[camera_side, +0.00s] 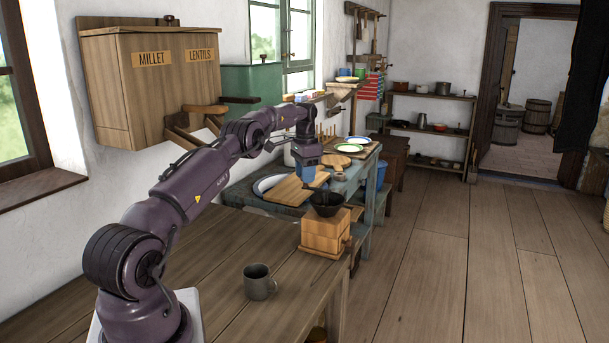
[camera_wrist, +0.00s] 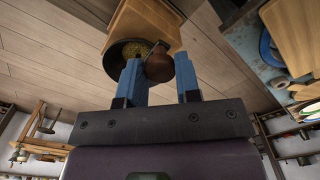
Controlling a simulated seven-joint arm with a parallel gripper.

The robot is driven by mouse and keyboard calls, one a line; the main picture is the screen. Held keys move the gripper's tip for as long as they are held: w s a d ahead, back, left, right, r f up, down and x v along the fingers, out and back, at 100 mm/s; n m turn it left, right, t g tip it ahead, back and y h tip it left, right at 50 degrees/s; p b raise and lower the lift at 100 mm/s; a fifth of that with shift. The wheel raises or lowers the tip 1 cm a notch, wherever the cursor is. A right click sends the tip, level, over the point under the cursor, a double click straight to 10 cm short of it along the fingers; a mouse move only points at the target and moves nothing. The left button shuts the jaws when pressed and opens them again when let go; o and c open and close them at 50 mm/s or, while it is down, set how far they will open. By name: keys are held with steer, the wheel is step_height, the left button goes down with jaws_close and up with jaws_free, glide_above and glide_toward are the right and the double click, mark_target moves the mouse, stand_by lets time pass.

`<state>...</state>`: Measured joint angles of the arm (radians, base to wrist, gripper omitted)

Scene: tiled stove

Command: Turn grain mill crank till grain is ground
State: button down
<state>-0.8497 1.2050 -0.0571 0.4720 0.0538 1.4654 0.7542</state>
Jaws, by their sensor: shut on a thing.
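The grain mill (camera_side: 325,235) is a light wooden box standing at the far right end of the wooden table. Its dark hopper bowl (camera_side: 327,205) is on top. In the wrist view, yellowish grain (camera_wrist: 135,51) lies in the hopper. My gripper (camera_side: 309,184) is just above and beside the hopper. In the wrist view, its blue fingers (camera_wrist: 157,78) are closed around a brown rounded knob (camera_wrist: 184,72), which looks like the crank handle. The crank arm is mostly hidden by the fingers and bowl.
A grey metal mug (camera_side: 258,282) stands on the table (camera_side: 200,285) in front of the mill. Behind is a blue-grey counter with a wooden board (camera_side: 297,188) and plates (camera_side: 349,148). A wooden bin (camera_side: 150,90) labelled millet and lentils hangs on the left wall.

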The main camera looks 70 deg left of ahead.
steer(key=shift+w+a+r+m, duration=0.1)
steer(key=shift+w+a+m, duration=0.1)
steer(key=shift+m, duration=0.3)
steer(key=c, duration=0.8)
jaws_free()
steer(key=shift+s+d, duration=0.1)
